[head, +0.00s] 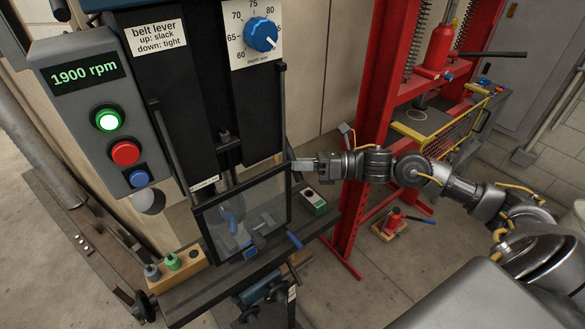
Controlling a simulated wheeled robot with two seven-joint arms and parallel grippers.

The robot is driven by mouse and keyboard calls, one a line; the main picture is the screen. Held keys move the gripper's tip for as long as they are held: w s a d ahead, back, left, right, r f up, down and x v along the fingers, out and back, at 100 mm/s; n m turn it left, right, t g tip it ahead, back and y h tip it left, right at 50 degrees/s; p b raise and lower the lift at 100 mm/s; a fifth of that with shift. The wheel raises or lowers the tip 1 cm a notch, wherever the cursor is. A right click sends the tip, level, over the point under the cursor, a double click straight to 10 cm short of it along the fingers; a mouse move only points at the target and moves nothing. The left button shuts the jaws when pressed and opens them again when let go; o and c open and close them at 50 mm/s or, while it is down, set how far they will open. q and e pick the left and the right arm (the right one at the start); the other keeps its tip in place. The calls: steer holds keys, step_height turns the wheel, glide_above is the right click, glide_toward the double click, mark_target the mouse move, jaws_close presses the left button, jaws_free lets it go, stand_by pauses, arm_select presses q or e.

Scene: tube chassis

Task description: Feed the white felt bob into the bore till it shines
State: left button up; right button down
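I cannot make out a white felt bob in the head view. A wooden holder (178,278) at the bench's left carries a grey bob (152,272) and a green bob (172,262). A clear guard (243,215) in a dark frame covers the work area under the spindle (228,150). Blue and grey parts show dimly behind it, and no bore can be picked out. My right gripper (303,165) is at the machine's right side, by the guard's upper right corner. Its fingertips are too small to tell open from shut, or contact. My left gripper is out of view.
The control box shows 1900 rpm (87,75), and its green button (108,120) is lit. A blue depth knob (261,34) points to the lower right. A red press frame (380,110) stands behind my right arm.

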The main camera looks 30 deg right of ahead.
steer(key=c, duration=1.3)
jaws_free()
steer(key=shift+s+d+f, duration=0.1)
steer(key=shift+d, duration=0.1)
steer(key=b+v, duration=0.3)
steer(key=v, duration=0.7)
steer(key=shift+s+d, duration=0.15)
